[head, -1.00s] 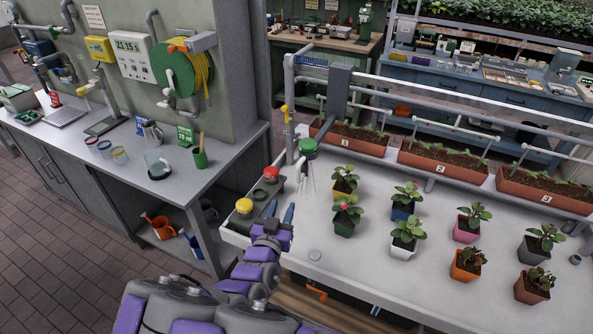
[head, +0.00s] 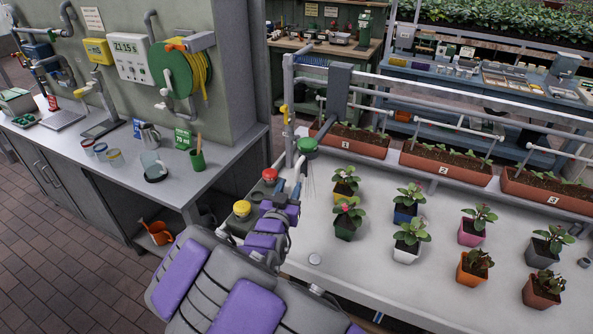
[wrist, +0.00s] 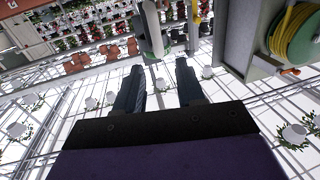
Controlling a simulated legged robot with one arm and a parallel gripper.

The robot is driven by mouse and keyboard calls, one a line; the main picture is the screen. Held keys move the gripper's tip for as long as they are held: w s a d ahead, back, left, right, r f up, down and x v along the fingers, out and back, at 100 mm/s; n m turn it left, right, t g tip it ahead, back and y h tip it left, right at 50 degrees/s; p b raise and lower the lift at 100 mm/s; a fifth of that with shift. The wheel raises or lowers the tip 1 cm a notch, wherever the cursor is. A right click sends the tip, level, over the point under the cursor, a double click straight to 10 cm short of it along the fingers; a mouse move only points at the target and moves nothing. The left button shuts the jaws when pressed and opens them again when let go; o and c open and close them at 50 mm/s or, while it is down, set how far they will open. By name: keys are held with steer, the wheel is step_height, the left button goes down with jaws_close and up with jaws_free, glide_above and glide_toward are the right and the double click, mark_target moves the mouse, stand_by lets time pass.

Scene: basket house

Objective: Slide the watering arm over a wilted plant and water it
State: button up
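The watering arm hangs from the rail over the white bench (head: 400,270), with a grey block (head: 337,90) and a green spray head (head: 306,143) at the bench's left end. Thin pale streaks show below the head. Several potted plants stand in rows to its right. The plants in the orange pot (head: 474,268) and the red-orange pot (head: 541,291) look darker and lower; wilting is hard to confirm. My gripper (head: 289,184) is open and empty just below and left of the spray head.
A red button (head: 269,174) and a yellow button (head: 241,208) sit at the bench's left end, close to my arm. Planter boxes (head: 445,165) line the back. A counter (head: 185,182) with a glass jug (head: 153,166) stands left.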

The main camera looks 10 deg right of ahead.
mark_target(296, 170)
steer(key=shift+b+x, duration=0.65)
steer(key=shift+x, duration=4)
jaws_close()
